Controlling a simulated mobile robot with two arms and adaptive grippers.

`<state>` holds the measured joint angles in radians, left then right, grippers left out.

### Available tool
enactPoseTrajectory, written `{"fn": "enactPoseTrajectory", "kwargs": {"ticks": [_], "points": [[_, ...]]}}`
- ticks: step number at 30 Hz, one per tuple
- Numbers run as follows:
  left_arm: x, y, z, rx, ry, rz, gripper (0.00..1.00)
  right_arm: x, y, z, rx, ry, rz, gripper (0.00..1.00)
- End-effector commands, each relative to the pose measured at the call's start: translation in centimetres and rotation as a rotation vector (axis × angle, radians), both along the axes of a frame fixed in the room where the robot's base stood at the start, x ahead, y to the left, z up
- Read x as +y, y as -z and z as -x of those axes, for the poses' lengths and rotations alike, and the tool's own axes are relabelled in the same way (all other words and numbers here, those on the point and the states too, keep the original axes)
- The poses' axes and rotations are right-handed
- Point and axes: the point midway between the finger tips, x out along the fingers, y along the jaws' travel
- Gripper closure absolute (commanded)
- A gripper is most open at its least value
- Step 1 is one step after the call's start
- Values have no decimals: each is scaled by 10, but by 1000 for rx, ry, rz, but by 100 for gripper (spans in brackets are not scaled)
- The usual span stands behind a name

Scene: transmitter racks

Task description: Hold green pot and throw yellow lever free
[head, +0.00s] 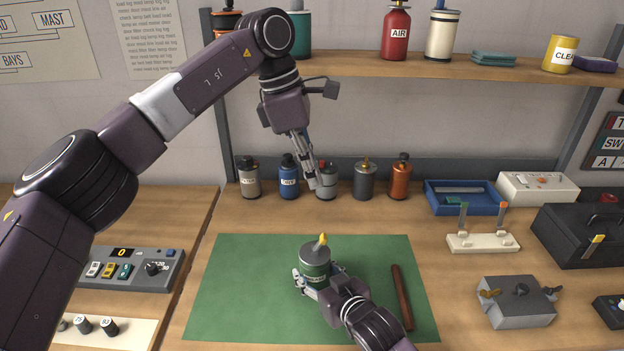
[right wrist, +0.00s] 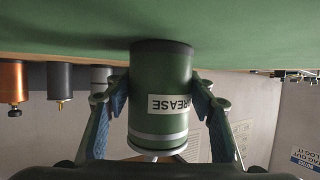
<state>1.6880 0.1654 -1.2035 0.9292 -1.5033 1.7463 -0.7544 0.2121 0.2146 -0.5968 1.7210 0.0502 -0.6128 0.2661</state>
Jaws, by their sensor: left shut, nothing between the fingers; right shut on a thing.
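The green pot (head: 315,268) stands upright on the green mat (head: 228,285). Its yellow lever (head: 321,241) sticks up from the grey lid and leans slightly to the right. My right gripper (head: 312,284) is shut on the pot's body, low near the mat. My left gripper (head: 311,185) is shut and empty, pointing down, above and apart from the lever in the picture.
Several small pots, such as the blue one (head: 289,180) and the copper one (head: 401,178), line the bench's back. A brown rod (head: 402,297) lies right of my right gripper. A grey box (head: 517,301) and a white stand (head: 482,242) are further right.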

Motion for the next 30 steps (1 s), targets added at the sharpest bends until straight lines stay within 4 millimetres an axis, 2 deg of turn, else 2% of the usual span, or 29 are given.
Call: {"fn": "enactPoseTrajectory", "kwargs": {"ticks": [6, 10, 15, 19, 23, 30], "points": [[0, 0, 0, 0, 0, 0, 98, 0, 0, 0, 0, -1, 0, 87], [5, 12, -1, 2, -1, 20, 84, 0, 0, 0, 0, -1, 0, 87], [18, 42, -2, 3, -1, 81, 65, 0, 0, 0, 0, 0, 0, 87], [21, 56, -1, 1, 0, 105, 65, 0, 0, 0, 0, -1, 0, 87], [15, 71, -1, 1, 1, 108, 65, 0, 0, 0, 0, -1, 0, 87], [-3, 116, 0, 3, 1, 107, 65, 0, 0, 0, 0, 0, 0, 87]]}}
